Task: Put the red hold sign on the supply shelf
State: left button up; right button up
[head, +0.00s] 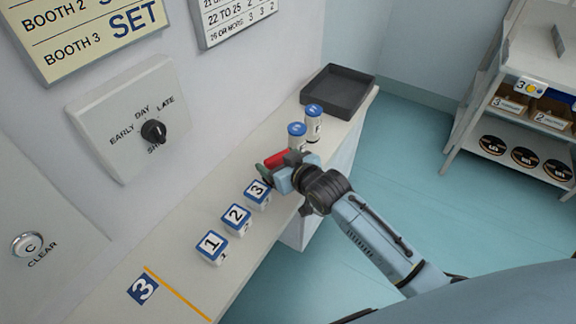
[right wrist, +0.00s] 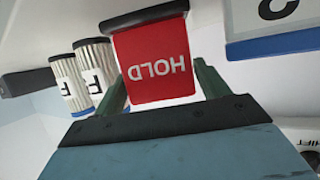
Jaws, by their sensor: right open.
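The red hold sign (head: 276,158) stands on the white counter by the wall, partly hidden by my right gripper in the head view. In the right wrist view the hold sign (right wrist: 153,62) shows its red face, with HOLD upside down, and a dark edge at its top. My right gripper (head: 272,167) is at the sign, its green fingers open on either side of it. I cannot tell whether the fingers touch it. A white shelf unit (head: 512,169) with boxes and dark round items stands at the far right. My left gripper is not in view.
Open floor lies between counter and shelf unit.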

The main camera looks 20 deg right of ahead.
jog(key=p+v, duration=0.2)
jog(key=v, duration=1)
jog(key=shift+w, duration=0.15)
jog(key=s+d+f+m+g+h, duration=0.1)
jog(key=s+d+f+g+h, duration=0.3)
jog(key=s, duration=0.6)
jog(key=s+a+f+g+y, duration=0.1)
jog(key=s+g, duration=0.5)
jog(key=s, duration=0.5)
notch_tip(320, 180, down, 25)
jog(key=s+g, duration=0.1)
jog(key=s, duration=0.1)
jog(key=s+d+f+g, duration=0.1)
jog(key=s+d+f, duration=0.1)
jog(key=s+f, duration=1.2)
jog(key=shift+s+d+f+h, duration=0.15)
jog(key=shift+s+d+h, duration=0.15)
jog(key=shift+s+d, duration=0.1)
